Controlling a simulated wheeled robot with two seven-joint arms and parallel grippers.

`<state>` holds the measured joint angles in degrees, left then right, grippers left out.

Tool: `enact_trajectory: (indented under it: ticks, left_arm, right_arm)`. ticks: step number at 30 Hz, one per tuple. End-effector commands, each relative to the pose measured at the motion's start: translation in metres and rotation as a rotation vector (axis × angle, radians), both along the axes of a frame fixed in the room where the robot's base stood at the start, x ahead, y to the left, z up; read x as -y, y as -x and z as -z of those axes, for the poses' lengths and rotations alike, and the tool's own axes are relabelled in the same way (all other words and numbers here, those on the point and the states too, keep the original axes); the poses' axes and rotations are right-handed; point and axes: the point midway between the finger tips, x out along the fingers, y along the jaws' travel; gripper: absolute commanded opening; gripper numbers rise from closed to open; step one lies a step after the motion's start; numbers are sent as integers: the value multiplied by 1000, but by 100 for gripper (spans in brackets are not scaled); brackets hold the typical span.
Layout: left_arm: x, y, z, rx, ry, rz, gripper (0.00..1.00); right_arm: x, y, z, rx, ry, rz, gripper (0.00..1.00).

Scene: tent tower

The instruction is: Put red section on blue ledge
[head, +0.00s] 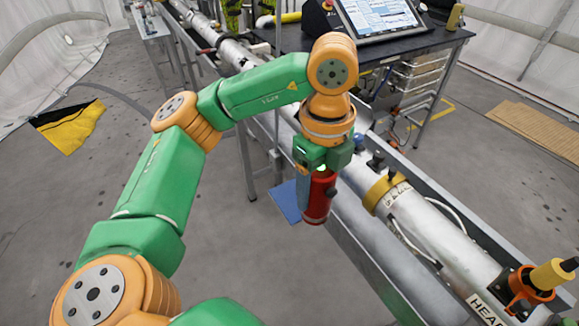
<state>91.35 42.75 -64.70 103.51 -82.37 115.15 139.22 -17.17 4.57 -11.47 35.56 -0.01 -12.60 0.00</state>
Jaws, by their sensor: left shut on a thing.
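My left arm comes in from the left, and its left gripper (322,165) points down, shut on the red section (318,200). The red section is a short red cylinder with darker bands, held roughly upright beside the long metal pipe. A flat blue piece (285,201), likely the blue ledge, shows low down just left of the red section. The red section partly overlaps it in the picture, and I cannot tell whether they touch. My right gripper is not in view.
A long silver pipe (425,226) lies in a metal trough running from upper left to lower right. An orange clamp with a yellow part (548,276) sits at its lower right end. A dark table (395,42) with a monitor (378,14) stands behind. Grey floor is open at left.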

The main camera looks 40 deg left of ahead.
Motion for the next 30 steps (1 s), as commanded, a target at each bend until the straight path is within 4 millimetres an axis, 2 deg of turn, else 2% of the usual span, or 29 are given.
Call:
enact_trajectory:
  ticks: [4, 6, 10, 15, 20, 30]
  left_arm:
    - [-36, -32, 21, -9, 2, -9, 0]
    - [-48, -42, 44, -9, 2, -5, 0]
    - [-64, -56, 64, -6, -1, -3, 0]
    - [-75, -66, 84, -7, -2, 0, 0]
    - [-74, -66, 108, -4, -2, 2, 0]
    - [-73, -67, 116, 0, -1, 2, 0]
  right_arm:
    - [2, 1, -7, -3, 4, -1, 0]
    - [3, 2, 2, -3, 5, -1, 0]
    - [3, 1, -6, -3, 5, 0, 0]
    - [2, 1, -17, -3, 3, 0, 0]
    - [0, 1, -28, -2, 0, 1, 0]
    - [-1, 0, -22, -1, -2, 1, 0]
